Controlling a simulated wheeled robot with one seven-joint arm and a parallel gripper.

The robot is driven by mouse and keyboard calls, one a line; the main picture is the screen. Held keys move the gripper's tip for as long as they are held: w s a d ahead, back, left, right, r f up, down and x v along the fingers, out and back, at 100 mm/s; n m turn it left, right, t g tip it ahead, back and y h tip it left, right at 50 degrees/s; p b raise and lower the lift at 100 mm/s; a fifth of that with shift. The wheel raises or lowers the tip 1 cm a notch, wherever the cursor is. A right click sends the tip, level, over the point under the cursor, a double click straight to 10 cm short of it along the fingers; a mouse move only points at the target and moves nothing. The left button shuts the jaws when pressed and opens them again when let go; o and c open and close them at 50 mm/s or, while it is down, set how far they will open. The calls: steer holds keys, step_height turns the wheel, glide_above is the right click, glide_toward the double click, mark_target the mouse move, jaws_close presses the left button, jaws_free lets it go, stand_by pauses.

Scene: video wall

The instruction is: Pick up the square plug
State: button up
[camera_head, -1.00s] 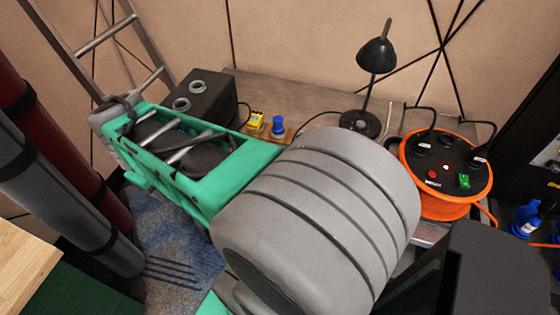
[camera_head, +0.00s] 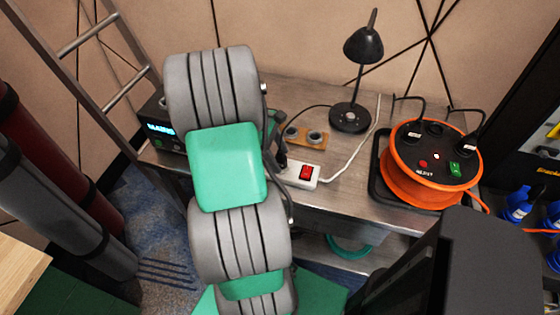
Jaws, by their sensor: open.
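The square plug cannot be made out now; my arm covers the left part of the wooden board (camera_head: 305,141) where a yellow plug and a blue plug showed earlier. Two grey round sockets show on the board's visible right part. My gripper (camera_head: 279,150) is mostly hidden behind my green and grey arm links. Only a dark part of it shows at the arm's right edge, left of the board and above the power strip. It is open; its fingertips and the space between them are hidden.
A white power strip (camera_head: 298,175) with a red switch lies right of my arm. A black lamp (camera_head: 350,118) and an orange cable reel (camera_head: 430,165) stand further right. A black box (camera_head: 160,130) with a lit display is at left. A ladder (camera_head: 100,50) leans behind.

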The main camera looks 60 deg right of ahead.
jaws_close()
stand_by(0.7)
